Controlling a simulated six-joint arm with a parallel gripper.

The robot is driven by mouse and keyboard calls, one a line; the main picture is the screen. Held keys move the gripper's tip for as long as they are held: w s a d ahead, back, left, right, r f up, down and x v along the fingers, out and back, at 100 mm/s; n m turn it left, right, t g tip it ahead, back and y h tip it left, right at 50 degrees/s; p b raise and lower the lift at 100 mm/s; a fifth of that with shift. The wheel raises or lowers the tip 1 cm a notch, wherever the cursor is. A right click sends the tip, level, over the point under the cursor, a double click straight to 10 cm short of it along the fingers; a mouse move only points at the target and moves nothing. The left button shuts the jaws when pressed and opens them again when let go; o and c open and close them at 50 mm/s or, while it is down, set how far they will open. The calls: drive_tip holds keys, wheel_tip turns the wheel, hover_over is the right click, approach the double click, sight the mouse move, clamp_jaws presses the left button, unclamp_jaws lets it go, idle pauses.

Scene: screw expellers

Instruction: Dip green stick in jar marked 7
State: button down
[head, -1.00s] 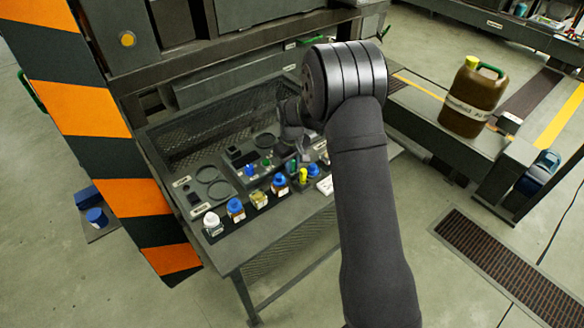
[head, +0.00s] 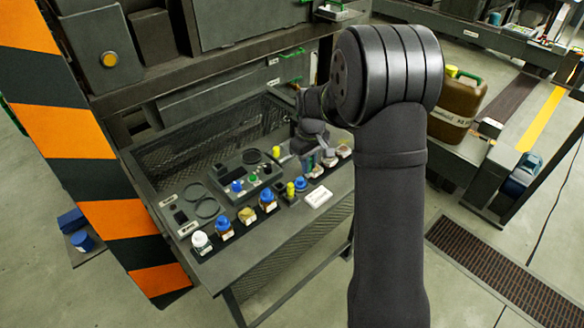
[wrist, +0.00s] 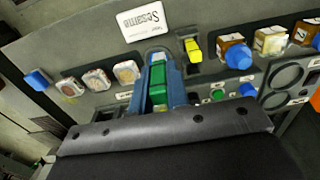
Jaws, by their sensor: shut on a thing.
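My gripper (wrist: 158,70) is shut on the green stick (wrist: 158,92), which shows between its two blue-grey fingers in the wrist view. The stick's far end is hard to make out. In the head view my gripper (head: 312,150) is over the right part of the jar row, and the stick is not clear there. I cannot read a 7 on any jar.
A white "Sesame" card (wrist: 143,20) lies beyond the fingertips, upside down in the wrist view. A yellow piece (wrist: 193,48) and a blue-capped brown jar (wrist: 233,52) are to the right. A mesh wall (head: 210,140) backs the bench, and a striped post (head: 85,160) stands left.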

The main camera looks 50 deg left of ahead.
drive_tip(key=d+r, duration=0.1)
hover_over(245, 205)
drive_tip(key=s+d, duration=0.1)
drive_tip(key=d, duration=0.1)
drive_tip(key=shift+a+f, duration=0.15)
drive_tip(key=shift+f, duration=2.2)
drive_tip(key=shift+f, duration=1.2)
drive_tip(key=shift+f, duration=0.5)
drive_tip(key=shift+f, duration=0.15)
idle(0.6)
drive_tip(key=shift+r, duration=2.1)
